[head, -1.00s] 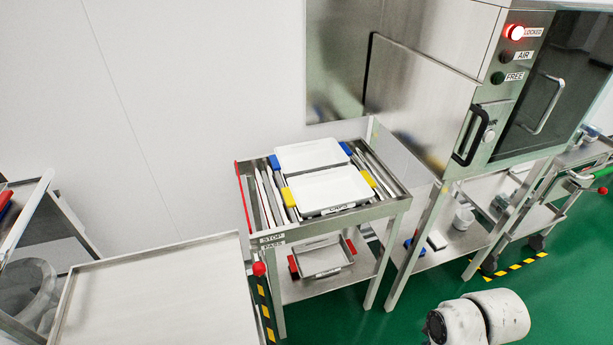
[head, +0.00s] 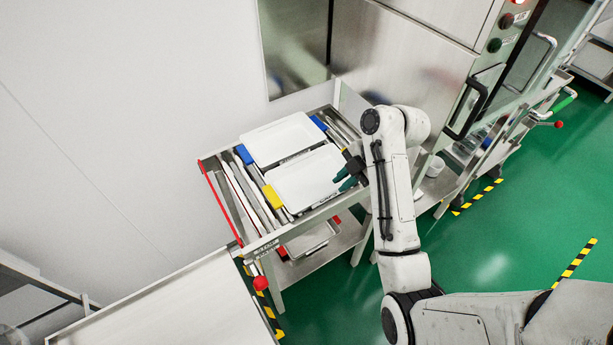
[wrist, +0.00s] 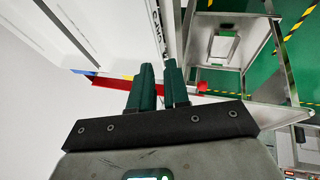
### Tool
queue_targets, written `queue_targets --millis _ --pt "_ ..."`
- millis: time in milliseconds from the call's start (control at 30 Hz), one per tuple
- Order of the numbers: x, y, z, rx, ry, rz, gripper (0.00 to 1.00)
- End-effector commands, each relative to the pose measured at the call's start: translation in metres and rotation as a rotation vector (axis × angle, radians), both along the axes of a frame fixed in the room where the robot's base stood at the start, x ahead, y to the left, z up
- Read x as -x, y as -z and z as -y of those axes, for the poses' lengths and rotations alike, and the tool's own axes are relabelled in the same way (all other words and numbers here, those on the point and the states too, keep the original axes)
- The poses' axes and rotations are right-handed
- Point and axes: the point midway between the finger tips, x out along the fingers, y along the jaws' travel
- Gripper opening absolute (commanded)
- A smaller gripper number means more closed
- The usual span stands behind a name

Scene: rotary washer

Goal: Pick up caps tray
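The caps tray (head: 309,178) is the front of two white lidded-looking trays on the metal cart; it has a yellow handle (head: 272,197) at its left end. Its right handle is hidden behind my gripper. My gripper (head: 343,179) is at the right front corner of this tray, its green fingers a little apart. In the wrist view, the fingertips (wrist: 158,66) have a narrow gap between them, close to the labelled front side (wrist: 157,28) of the tray. I cannot tell whether they touch it. The tray rests on the cart.
A second white tray (head: 280,140) with blue handles lies directly behind. The cart (head: 318,217) has a red rail (head: 219,202) on its left. A tray with red handles (head: 313,240) sits on the lower shelf. The steel washer (head: 420,55) stands behind right.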

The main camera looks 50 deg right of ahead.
Motion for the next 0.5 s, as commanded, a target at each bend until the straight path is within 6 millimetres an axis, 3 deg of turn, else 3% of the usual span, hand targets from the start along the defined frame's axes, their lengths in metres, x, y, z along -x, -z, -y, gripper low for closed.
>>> queue_targets --millis 33,500 --pt "-0.003 0.011 -0.004 -0.001 -0.002 -0.002 0.16" --pt "-0.024 0.048 -0.02 -0.002 -0.001 -0.005 0.16"
